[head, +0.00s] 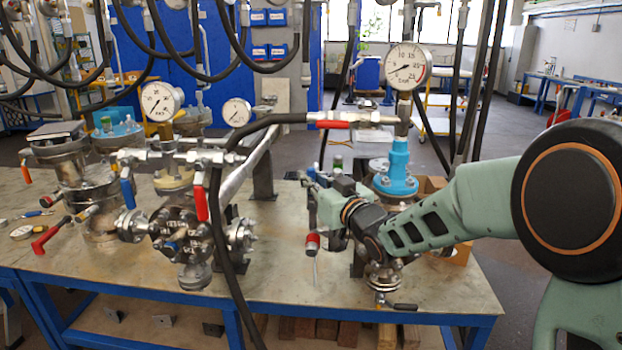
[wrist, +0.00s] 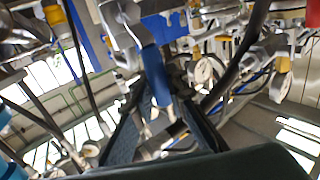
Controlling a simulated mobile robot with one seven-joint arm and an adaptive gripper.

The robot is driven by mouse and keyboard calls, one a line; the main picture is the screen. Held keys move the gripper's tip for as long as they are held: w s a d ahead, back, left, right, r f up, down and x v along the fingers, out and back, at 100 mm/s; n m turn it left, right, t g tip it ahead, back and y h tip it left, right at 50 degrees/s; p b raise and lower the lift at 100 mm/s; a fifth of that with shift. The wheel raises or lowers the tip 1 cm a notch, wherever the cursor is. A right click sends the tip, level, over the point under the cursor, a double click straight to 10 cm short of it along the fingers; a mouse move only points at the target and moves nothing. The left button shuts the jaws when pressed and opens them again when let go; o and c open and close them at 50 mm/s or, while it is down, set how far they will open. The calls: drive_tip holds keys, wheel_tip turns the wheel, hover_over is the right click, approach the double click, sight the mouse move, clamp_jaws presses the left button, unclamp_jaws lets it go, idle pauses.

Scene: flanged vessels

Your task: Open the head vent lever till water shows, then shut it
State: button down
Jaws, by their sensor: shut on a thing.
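In the wrist view a blue lever (wrist: 154,72) on a metal valve runs down between the fingers of my gripper (wrist: 156,95), which is shut on it. A short red-ended fitting (head: 312,241) hangs just below the gripper. A thin pale vertical line (head: 315,271) shows beneath it; I cannot tell whether it is water. A pressure gauge (head: 408,66) tops this vessel.
A red-handled valve (head: 333,124) sits on the pipe left of the gauge. A black hose (head: 220,215) loops down in front of the bench (head: 280,285). Flanged vessels with red and blue levers crowd the left. Bare bench top lies left of my gripper.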

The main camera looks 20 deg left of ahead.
idle(0.3)
drive_tip(key=s+a+f+n+g+h+b, duration=0.1)
drive_tip(key=s+a+f+n+h+b, duration=0.1)
drive_tip(key=a+f+n+h+b, duration=0.5)
drive_tip(key=shift+a+f+n+h+b, duration=0.35)
drive_tip(key=shift+n+h+b, duration=0.75)
drive_tip(key=shift+n+h, duration=0.85)
drive_tip(key=shift+w+d+f+n, duration=0.1)
drive_tip(key=shift+n, duration=0.15)
drive_tip(key=c, duration=1.9)
unclamp_jaws()
drive_tip(key=shift+c, duration=0.2)
drive_tip(key=shift+o, duration=0.3)
